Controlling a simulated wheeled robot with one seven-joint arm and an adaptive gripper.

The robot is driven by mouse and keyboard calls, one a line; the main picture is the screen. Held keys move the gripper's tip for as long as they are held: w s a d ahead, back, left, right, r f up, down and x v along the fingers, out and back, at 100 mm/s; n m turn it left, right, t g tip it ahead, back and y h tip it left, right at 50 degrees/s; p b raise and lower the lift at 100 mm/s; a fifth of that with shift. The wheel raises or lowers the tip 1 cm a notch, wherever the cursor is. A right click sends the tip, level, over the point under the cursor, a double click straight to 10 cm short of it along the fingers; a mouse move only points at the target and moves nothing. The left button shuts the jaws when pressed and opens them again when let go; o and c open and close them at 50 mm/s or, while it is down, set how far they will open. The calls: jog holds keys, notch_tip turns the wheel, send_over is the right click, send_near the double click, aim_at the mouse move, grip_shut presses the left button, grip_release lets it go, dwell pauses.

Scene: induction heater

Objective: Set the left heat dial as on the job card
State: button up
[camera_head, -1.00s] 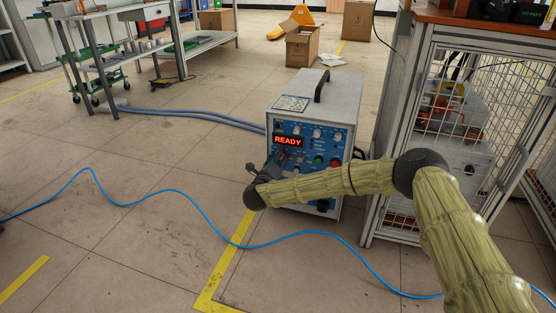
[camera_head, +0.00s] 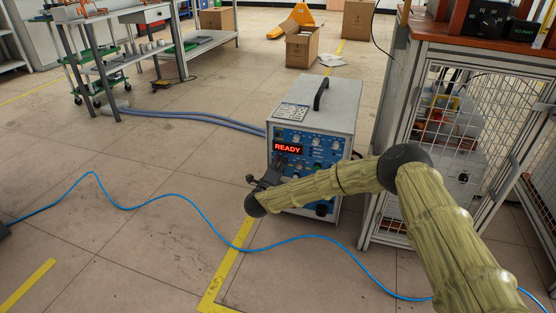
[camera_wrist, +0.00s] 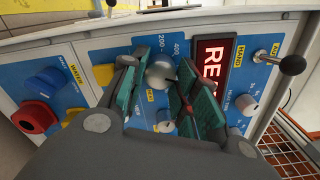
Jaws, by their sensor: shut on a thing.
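The induction heater (camera_head: 318,110) is a grey box with a blue front panel and a red READY display (camera_head: 289,148). My gripper (camera_head: 272,172) is at the left part of this panel and hides some of it. In the wrist view, my gripper (camera_wrist: 163,82) has its teal pads on either side of a silver dial (camera_wrist: 160,72) and is shut on it. The numbers 200 and 400 are printed near this dial, which seems to be the left heat dial. Its pointer cannot be made out. A printed card (camera_head: 292,112) lies on the heater's top; its text is too small to read.
In the wrist view, a smaller knob (camera_wrist: 165,120) sits below the gripped dial, and a black-tipped toggle lever (camera_wrist: 291,66) stands at right. A mesh cage (camera_head: 470,140) stands right of the heater; a blue cable (camera_head: 190,205) crosses the floor.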

jog(key=shift+n+p, duration=2.15)
jog(key=shift+n, duration=0.05)
jog(key=o, duration=1)
jog(key=v, duration=1.2)
